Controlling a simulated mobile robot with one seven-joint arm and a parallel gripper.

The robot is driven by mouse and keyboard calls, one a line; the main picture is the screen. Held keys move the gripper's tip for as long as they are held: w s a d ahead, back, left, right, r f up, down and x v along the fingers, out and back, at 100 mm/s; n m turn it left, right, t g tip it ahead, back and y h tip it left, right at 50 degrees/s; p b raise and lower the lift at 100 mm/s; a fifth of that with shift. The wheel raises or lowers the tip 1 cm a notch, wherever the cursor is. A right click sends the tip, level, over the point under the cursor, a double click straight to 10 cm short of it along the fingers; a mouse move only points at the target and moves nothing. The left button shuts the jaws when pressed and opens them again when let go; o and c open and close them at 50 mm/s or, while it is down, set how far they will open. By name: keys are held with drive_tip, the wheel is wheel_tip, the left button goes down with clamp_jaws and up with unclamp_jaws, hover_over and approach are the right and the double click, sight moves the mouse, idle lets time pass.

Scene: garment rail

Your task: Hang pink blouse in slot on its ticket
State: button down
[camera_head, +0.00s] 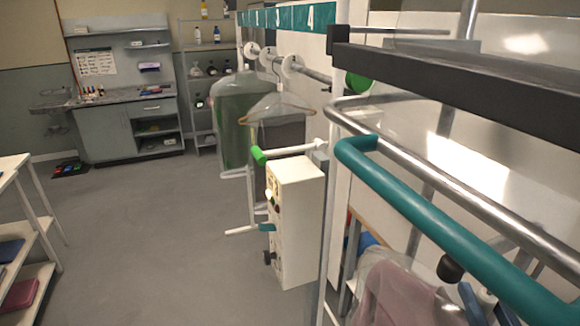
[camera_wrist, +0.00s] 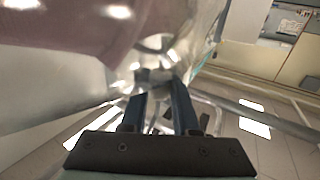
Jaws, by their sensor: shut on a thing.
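The pink blouse (camera_head: 395,298) hangs in a clear plastic cover at the bottom right of the head view. It fills the upper left of the wrist view (camera_wrist: 70,35). My gripper (camera_wrist: 157,88) is shut at the top of the covered blouse, and its blue fingers show partly in the head view (camera_head: 472,300). The exact hold is blurred by the plastic. The slotted rail (camera_head: 316,75) runs at the back with white divider discs (camera_head: 291,66). Above it is a teal number strip (camera_head: 290,17), with a 4 legible on the nearest plate. I see no readable ticket.
A green covered garment (camera_head: 238,115) and a grey one on a hanger (camera_head: 282,138) hang from the rail. A white control box (camera_head: 297,220) stands below them. A chrome bar (camera_head: 420,165) and teal bar (camera_head: 440,225) cross close in front. Open floor (camera_head: 160,230) lies left.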

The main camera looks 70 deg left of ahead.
drive_tip(key=shift+s+d+b, duration=0.1)
drive_tip(key=shift+d+b, duration=0.6)
drive_tip(key=shift+d, duration=2.25)
